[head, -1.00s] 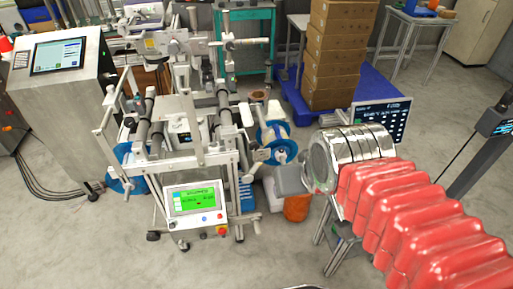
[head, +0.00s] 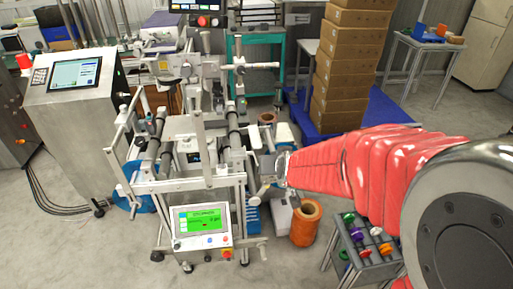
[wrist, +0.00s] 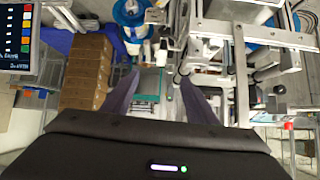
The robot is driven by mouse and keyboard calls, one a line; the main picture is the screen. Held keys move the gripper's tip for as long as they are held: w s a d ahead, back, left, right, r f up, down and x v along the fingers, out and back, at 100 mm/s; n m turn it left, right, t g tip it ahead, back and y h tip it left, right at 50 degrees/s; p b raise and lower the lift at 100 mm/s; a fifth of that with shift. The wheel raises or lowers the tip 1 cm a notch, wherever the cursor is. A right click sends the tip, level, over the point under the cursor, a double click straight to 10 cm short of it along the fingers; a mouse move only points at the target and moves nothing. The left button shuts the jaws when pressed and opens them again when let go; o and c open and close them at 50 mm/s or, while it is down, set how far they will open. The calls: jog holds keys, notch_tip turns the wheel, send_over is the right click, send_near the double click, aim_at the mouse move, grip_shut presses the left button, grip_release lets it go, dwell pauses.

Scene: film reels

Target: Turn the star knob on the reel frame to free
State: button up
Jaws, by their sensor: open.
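The reel frame (head: 208,184) is a pale metal stand with dark rollers, left of centre in the head view. Its rails also show at the right of the wrist view (wrist: 242,75). I cannot make out the star knob for certain in either view. My gripper (head: 265,182) is at the right side of the frame, partly hidden by my red-sleeved arm. In the wrist view my gripper (wrist: 161,92) has its two fingers well apart, with nothing held between them. A blue-flanged reel (wrist: 130,14) shows at the top of that view.
A stack of cardboard boxes (head: 345,65) stands on a blue pallet at the back right. An orange spool (head: 305,224) is on the floor below my arm. A small rack of coloured knobs (head: 364,245) stands at the lower right. Grey floor is clear in front.

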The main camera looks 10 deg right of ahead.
jog(key=w+f+t, duration=0.3)
jog(key=w+f, duration=0.2)
jog(key=f, duration=0.4)
jog(key=w+f+t, duration=0.2)
jog(key=w+f, duration=0.3)
jog(key=f, duration=0.3)
jog(key=s+f+t, duration=0.2)
jog(key=s+f, duration=0.1)
jog(key=f, duration=0.3)
jog(key=shift+s+a+f, duration=0.3)
jog(key=shift+s+f, duration=0.1)
jog(key=shift+w, duration=0.15)
jog(key=w, duration=1.3)
jog(key=shift+w, duration=0.3)
jog(key=c, duration=1.1)
